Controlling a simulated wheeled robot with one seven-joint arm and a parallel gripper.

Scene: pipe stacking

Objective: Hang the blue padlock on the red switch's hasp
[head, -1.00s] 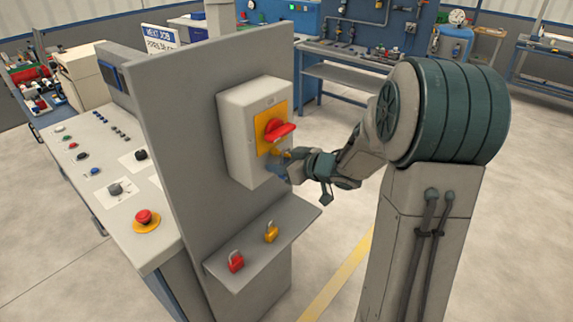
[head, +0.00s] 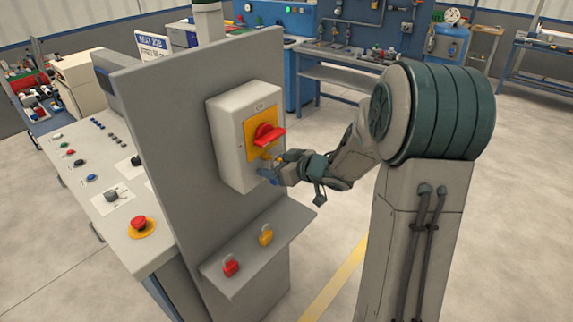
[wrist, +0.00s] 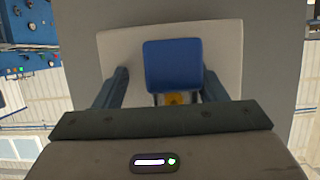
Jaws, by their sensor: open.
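The red switch (head: 266,135) sits on a yellow plate on the front of a light grey box (head: 226,147). A yellow hasp (head: 273,156) projects just below the red handle. The blue padlock (head: 267,175) is below the hasp, against the box's lower front. In the wrist view, the padlock's blue body (wrist: 172,65) lies between the two fingers of my gripper (wrist: 165,82), with gaps on both sides. My gripper (head: 278,172) is open around it. Part of the shackle shows beside a yellow piece (wrist: 173,98); whether it passes through the hasp is not clear.
A grey upright panel (head: 185,150) carries the box. A shelf (head: 235,278) below holds a red padlock (head: 231,266) and a yellow padlock (head: 265,235). A control desk (head: 105,200) stands to the left.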

